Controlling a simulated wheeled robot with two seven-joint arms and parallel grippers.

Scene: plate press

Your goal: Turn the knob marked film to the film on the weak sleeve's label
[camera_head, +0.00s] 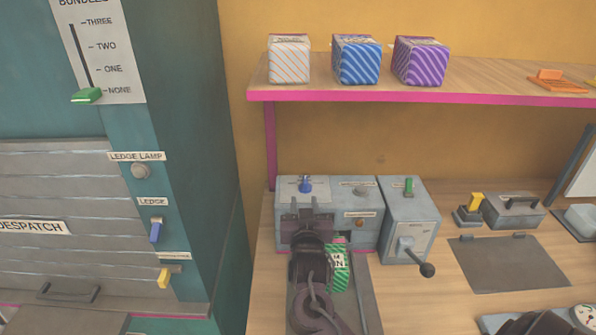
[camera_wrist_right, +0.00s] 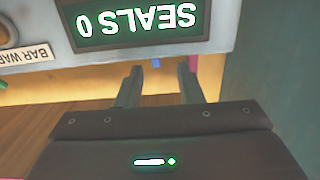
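My right gripper (camera_head: 306,206) is at the front of a grey machine (camera_head: 365,235), below a blue knob (camera_head: 305,184) on its upper left. In the right wrist view the gripper (camera_wrist_right: 158,78) has its two fingers apart, with nothing held between them. The film knob's label is too small to read. A green striped sleeve (camera_head: 338,268) with a white label lies beside my right arm in front of the machine; the arm partly hides it, and its label cannot be read in full. My left gripper is out of view.
A grey box with a black-knobbed crank (camera_head: 426,269) stands right of the machine. Striped packs, orange (camera_head: 289,60), blue (camera_head: 357,62) and purple (camera_head: 420,62), sit on the shelf above. A teal cabinet (camera_head: 215,200) closes the left side. A SEALS 0 display (camera_wrist_right: 138,22) is near the fingers.

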